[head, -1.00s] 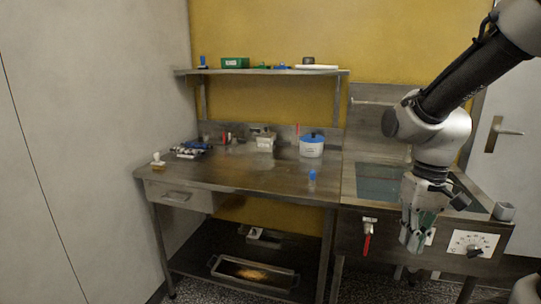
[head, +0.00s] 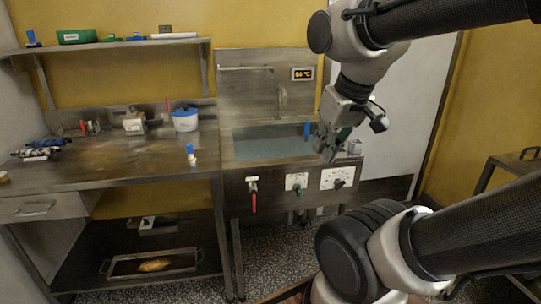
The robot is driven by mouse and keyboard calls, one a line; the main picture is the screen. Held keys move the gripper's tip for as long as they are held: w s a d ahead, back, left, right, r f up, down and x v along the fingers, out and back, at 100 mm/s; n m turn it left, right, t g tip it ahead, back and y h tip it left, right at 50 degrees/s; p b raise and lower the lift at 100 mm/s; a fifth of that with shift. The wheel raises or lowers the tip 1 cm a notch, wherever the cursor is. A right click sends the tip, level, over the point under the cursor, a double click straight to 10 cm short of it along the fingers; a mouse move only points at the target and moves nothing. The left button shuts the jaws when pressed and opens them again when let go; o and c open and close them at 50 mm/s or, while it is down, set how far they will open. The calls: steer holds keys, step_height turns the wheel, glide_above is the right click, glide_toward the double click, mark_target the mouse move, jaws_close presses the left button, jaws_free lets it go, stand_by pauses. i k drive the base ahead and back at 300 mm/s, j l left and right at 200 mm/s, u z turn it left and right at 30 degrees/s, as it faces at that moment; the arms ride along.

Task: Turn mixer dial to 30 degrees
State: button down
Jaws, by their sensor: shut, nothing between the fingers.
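The dial in question appears to be one of two knobs on the front panel of the steel sink unit. A black knob (head: 339,183) sits on a white scale plate at the right of the panel. A smaller dark green knob (head: 297,187) sits on a white plate to its left. The scale marks are too small to read. My gripper (head: 326,154) is shut and empty. It points down in front of the basin, above and slightly left of the black knob, apart from it.
A red-handled valve (head: 253,194) hangs at the panel's left. A temperature display (head: 302,74) is on the backsplash above the basin (head: 265,149). A steel worktable (head: 110,165) stands left, with a blue-lidded pot (head: 185,119). Another table (head: 515,175) stands at the right.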

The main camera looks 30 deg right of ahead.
mark_target(338, 184)
steer(key=k+j+z, duration=0.15)
steer(key=z, duration=1.35)
steer(key=k+l+z, duration=0.2)
steer(key=k, duration=0.2)
